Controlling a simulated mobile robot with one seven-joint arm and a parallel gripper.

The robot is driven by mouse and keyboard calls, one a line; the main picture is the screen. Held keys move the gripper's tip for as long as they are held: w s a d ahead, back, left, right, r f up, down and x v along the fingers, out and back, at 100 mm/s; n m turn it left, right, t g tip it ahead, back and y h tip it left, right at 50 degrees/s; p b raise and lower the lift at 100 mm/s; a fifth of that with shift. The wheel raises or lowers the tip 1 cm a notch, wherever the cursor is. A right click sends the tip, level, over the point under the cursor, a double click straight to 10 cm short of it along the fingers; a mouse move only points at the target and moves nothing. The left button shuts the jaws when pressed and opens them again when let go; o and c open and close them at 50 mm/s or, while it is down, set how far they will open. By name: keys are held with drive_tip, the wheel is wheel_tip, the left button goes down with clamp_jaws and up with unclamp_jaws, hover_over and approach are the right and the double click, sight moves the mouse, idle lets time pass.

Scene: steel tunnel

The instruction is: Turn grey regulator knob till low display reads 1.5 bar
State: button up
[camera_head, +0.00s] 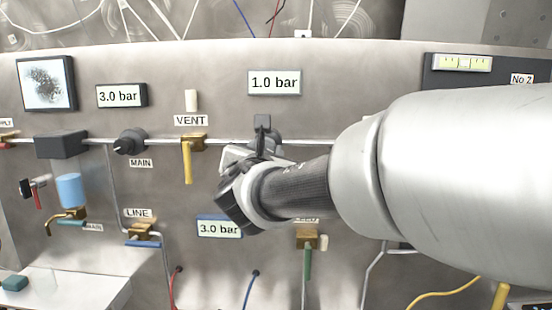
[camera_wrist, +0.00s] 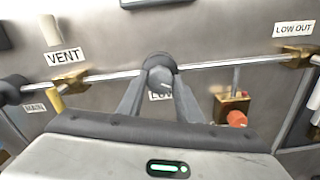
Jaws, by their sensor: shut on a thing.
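The grey regulator knob (camera_wrist: 160,78) sits on the steel pipe in the wrist view, a pale mark on its face. My gripper (camera_wrist: 160,92) has a finger on each side of the knob and is shut on it. A label starting "LO" lies below, partly hidden by a finger. In the head view my gripper (camera_head: 254,152) covers the knob, and only the dark top of the regulator (camera_head: 263,122) shows. The display (camera_head: 274,82) above it reads 1.0 bar.
Other displays read 3.0 bar at upper left (camera_head: 121,96) and below my gripper (camera_head: 219,228). A black MAIN knob (camera_head: 130,142) and the yellow VENT handle (camera_head: 187,160) are to the left. A brass valve with an orange knob (camera_wrist: 237,119) is to the right in the wrist view.

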drive_tip(key=shift+m+b, duration=5.2)
drive_tip(key=shift+b, duration=1.9)
drive_tip(key=o, duration=1)
drive_tip(key=shift+o, duration=0.2)
